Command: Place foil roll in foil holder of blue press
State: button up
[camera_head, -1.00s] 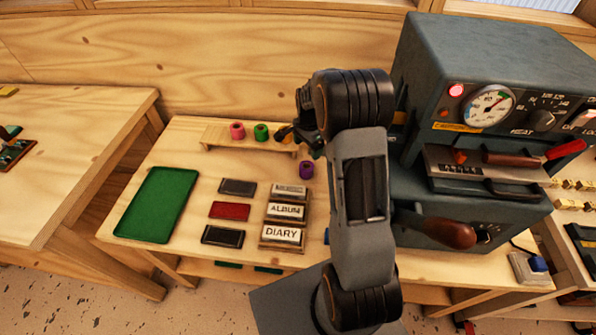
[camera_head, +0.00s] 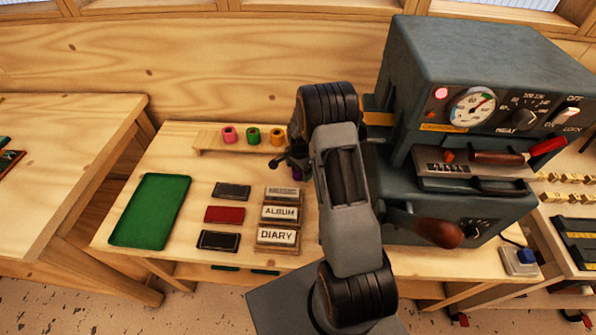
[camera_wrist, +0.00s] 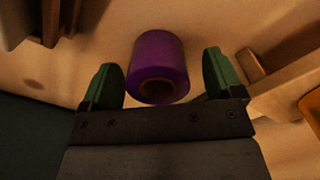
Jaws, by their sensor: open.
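The purple foil roll (camera_wrist: 157,58) stands between the two green fingers of my open gripper (camera_wrist: 163,80) in the wrist view, with a gap on each side. In the head view only a sliver of the purple roll (camera_head: 297,173) shows beside my gripper (camera_head: 284,163), low over the bench. The blue-grey press (camera_head: 470,62) stands at right, with a gauge and a red lamp. I cannot clearly make out its foil holder; my arm hides part of the press's left side.
A green tray (camera_head: 150,210) lies at the bench's left. Dark and red blocks (camera_head: 224,214) and stacked label plates (camera_head: 279,213) lie in front of the rack. A wooden-handled lever (camera_head: 438,232) juts from the press.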

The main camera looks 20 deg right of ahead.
jog(key=shift+f, duration=0.1)
jog(key=c, duration=1)
jog(key=shift+c, duration=0.7)
